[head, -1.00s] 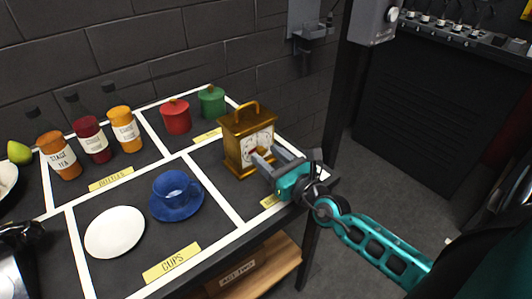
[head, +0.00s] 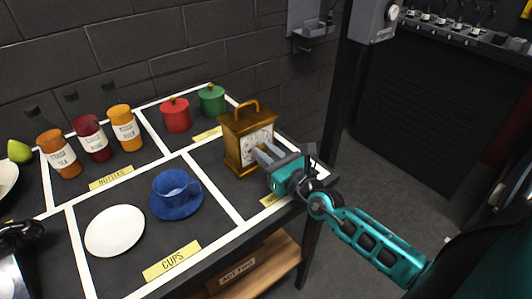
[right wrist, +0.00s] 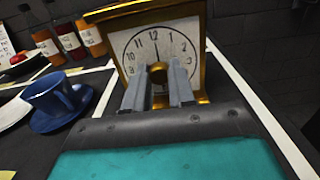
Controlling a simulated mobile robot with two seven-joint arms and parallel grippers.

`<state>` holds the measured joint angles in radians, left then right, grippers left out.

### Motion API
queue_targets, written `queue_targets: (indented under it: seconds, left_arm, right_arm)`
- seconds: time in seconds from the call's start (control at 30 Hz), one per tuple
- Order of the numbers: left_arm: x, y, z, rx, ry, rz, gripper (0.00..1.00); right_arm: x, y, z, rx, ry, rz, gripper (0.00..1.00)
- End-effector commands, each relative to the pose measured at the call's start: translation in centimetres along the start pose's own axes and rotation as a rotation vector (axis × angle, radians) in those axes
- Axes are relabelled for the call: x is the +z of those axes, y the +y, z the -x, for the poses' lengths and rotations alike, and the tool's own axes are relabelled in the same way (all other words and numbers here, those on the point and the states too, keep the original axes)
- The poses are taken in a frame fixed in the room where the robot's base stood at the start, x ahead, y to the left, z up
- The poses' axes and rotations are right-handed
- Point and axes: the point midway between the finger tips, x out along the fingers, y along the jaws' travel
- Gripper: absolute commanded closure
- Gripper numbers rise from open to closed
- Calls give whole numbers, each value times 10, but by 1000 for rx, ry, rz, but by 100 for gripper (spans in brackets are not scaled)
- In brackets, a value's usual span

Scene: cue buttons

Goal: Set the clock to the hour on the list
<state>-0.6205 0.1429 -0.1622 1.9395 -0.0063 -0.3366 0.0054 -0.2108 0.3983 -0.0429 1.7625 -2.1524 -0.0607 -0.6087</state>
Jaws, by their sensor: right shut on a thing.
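A gold-cased clock (head: 240,158) with a top handle stands upright at the right end of the table. Its white face (right wrist: 180,45) shows in the right wrist view, with a dark hand pointing up near the 12. A round gold knob (right wrist: 157,71) sits at the middle of the face. My right gripper (head: 264,155) is in front of the clock, its two grey fingers shut on the knob from either side. The fingers hide the lower part of the face. I cannot make out the list. My left gripper does not show.
A blue cup (head: 172,186) on a saucer and a white plate (head: 115,231) stand left of the clock. Red (head: 175,115) and green (head: 211,101) canisters are behind it, with several bottles farther left. The table's front edge runs close under my right gripper.

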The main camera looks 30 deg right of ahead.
Motion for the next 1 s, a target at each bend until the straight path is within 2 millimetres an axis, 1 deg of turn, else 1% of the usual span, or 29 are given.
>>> queue_targets:
  seconds: [0.17,0.43,0.73,0.77,1.0]
  left_arm:
    - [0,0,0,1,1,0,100]
    - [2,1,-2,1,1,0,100]
    - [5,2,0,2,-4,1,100]
    - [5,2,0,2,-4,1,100]
    - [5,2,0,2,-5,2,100]
  right_arm:
    - [0,0,0,1,0,-7,100]
    - [0,0,0,0,1,-129,100]
    - [0,0,0,0,1,-137,100]
    - [0,0,0,0,1,-137,73]
    - [0,0,0,0,1,-137,51]
